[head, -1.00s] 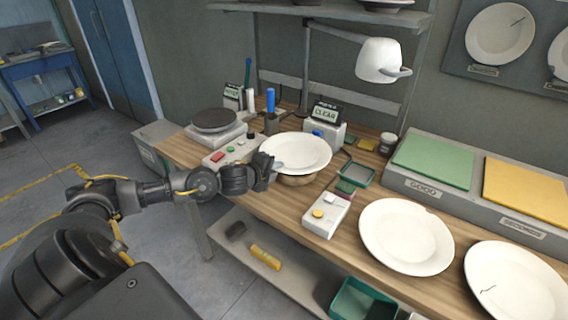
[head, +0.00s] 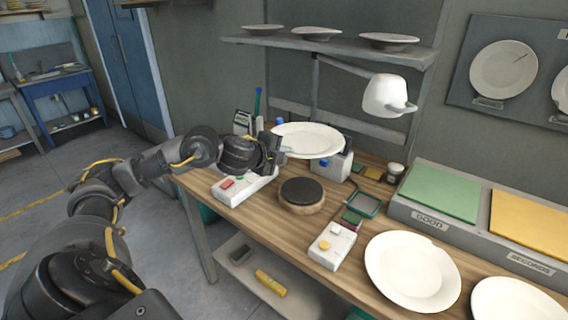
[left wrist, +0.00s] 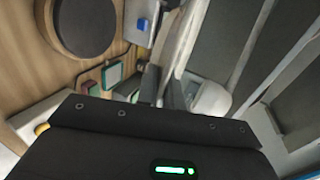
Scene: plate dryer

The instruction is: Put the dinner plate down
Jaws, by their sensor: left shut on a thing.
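The white dinner plate (head: 308,139) is up in the air above the bench, roughly level. My left gripper (head: 281,152) is shut on its left rim. A round wooden stand with a dark top (head: 302,192) stands bare on the bench below and in front of the plate. In the left wrist view the plate shows edge-on as a pale band (left wrist: 178,45), with the round stand (left wrist: 85,22) at upper left. My right gripper is not in view.
Another white plate (head: 412,270) and a partly cut-off one (head: 520,305) lie on the bench at right. A button box (head: 331,245) stands near the front edge. Green (head: 440,190) and yellow (head: 533,215) pads lie at right. A lamp (head: 386,95) hangs above.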

